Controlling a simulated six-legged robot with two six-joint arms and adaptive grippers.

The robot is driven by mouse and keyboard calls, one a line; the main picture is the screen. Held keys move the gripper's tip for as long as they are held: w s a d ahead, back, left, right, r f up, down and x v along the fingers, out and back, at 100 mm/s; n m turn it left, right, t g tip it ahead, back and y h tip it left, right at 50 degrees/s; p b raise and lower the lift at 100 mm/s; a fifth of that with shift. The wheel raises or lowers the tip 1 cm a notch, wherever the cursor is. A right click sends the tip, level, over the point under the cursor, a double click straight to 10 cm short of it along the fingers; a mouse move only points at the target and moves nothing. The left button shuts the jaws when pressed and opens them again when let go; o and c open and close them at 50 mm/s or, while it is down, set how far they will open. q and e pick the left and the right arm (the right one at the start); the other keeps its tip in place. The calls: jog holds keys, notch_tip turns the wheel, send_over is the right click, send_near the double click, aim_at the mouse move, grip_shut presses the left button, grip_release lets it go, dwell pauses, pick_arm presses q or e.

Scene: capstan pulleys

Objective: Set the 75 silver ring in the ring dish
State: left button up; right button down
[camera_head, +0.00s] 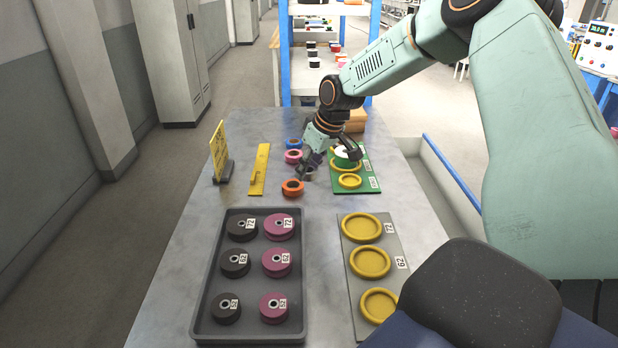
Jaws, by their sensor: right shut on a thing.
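My right gripper (313,163) reaches down over the middle of the table, left of the green board (368,174). It is shut on a small grey ring (308,174), which appears to be the silver ring. The fingers partly cover the ring, and no number on it is legible. The green board carries yellow round dishes (349,181), one in front and another behind it. A green ring with a white top (345,159) sits at the rear dish, partly behind a dark gripper part. I cannot tell which dish is the ring dish. My left gripper is not in view.
Blue (293,143), pink (293,156) and orange (292,188) rings stand left of the gripper. A dark tray (213,275) of black and magenta pulleys and a grey board (352,292) with yellow dishes are nearer. A yellow bar (260,170) and upright yellow sign (218,150) are left.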

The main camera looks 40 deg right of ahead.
jog(key=shift+r, duration=0.95)
jog(key=shift+w+a+m, duration=0.1)
jog(key=shift+a+m, duration=0.2)
jog(key=shift+a, duration=0.15)
jog(key=s+a+r, duration=0.1)
jog(key=a+r, duration=0.2)
jog(key=a, duration=0.6)
jog(key=s+a+r, duration=0.2)
jog(key=a+r, duration=0.1)
jog(key=a, duration=0.7)
jog(key=s+a+r+m, duration=0.1)
jog(key=a+r, duration=0.3)
jog(key=a, duration=0.6)
jog(key=shift+s+h, duration=0.25)
jog(key=shift+h, duration=0.05)
jog(key=shift+r, duration=0.1)
